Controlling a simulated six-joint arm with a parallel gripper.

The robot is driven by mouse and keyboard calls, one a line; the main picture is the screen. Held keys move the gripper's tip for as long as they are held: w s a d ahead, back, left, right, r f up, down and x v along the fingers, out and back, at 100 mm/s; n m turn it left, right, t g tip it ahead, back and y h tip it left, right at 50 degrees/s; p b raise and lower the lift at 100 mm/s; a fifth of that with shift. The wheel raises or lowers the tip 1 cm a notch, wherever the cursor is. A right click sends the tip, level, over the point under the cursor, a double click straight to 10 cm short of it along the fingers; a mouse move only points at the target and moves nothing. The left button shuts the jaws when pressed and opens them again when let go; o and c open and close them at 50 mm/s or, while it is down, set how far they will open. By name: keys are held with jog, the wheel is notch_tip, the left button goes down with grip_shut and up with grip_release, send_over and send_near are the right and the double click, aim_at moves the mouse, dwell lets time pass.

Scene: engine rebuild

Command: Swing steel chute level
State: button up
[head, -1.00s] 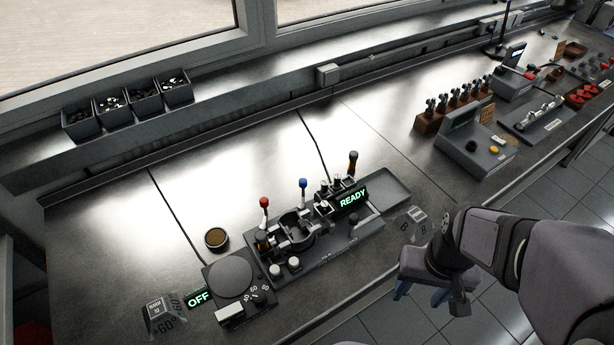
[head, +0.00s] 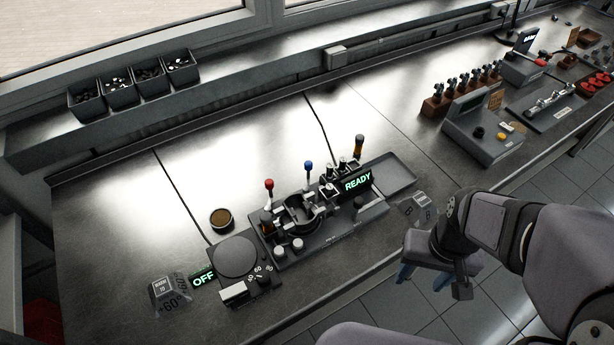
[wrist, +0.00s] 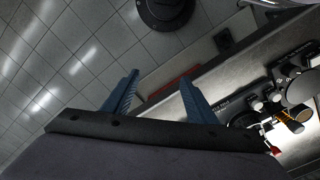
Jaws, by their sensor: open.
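A fixture (head: 345,222) with red, blue and orange-topped levers stands on the steel bench. A shallow grey steel tray (head: 394,174) is at its right end, beside the lit READY display (head: 358,181). This tray may be the chute; I cannot tell its tilt. My gripper (head: 432,278) hangs beyond the bench's front edge, below and right of the fixture, pointing down over the floor. In the wrist view its two blue fingers (wrist: 160,82) are apart with nothing between them, and part of the fixture shows at the right.
A round dial unit (head: 237,258) with an OFF display (head: 203,280) sits left of the fixture, near a small brown-filled cup (head: 221,217). Several parts bins (head: 122,94) stand on the back ledge. A grey console (head: 482,135) is farther right. The bench behind the fixture is clear.

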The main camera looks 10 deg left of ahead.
jog(key=shift+c, duration=0.3)
jog(key=c, duration=0.3)
jog(key=w+a+r+m+y, duration=0.1)
jog(key=w+a+m, duration=0.3)
jog(key=w+a, duration=0.2)
jog(key=w+a+m+y+b, duration=0.1)
jog(key=w+a+m, duration=0.4)
jog(key=w, duration=0.5)
jog(key=w+a+r+m+y+b, duration=0.1)
jog(key=w+a+m, duration=0.4)
jog(key=w+a, duration=0.3)
jog(key=shift+w+a+r, duration=0.15)
jog(key=shift+w+r, duration=0.15)
jog(key=shift+w, duration=0.15)
jog(key=shift+c, duration=0.2)
jog(key=w+a+m+y, duration=0.1)
jog(key=w+a+m, duration=0.2)
jog(key=a, duration=0.4)
jog(key=shift+w+a+m+y+b, duration=0.15)
jog(key=shift+a+m+y+b, duration=0.2)
jog(key=shift+m, duration=0.15)
jog(key=shift+f, duration=0.2)
